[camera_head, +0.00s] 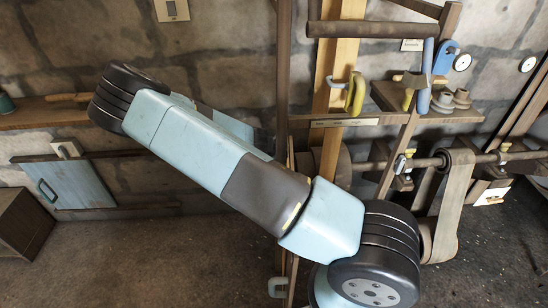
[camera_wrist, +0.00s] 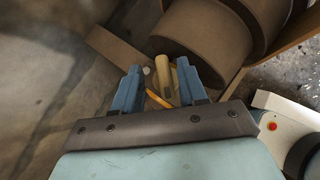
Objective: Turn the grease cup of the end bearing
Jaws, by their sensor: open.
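My gripper (camera_wrist: 160,88) is open in the wrist view, with its two blue fingers spread. A small tan upright piece (camera_wrist: 162,72) and a second pale rounded piece (camera_wrist: 183,72) show between and just beyond the fingertips; one may be the grease cup, but I cannot tell which. I see no clear contact with the fingers. An orange-yellow strip (camera_wrist: 158,98) lies between the fingers, nearer to the palm. In the head view my arm covers the gripper and the left end of the shaft (camera_head: 428,162); bearings (camera_head: 402,164) with yellow parts show farther right.
Large brown drums (camera_wrist: 205,35) stand just beyond the fingers in the wrist view. A wide belt (camera_head: 452,205) hangs from the shaft in the head view. A shelf (camera_head: 440,112) with cups and hanging tools is above it. Open floor (camera_head: 150,260) lies at the lower left.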

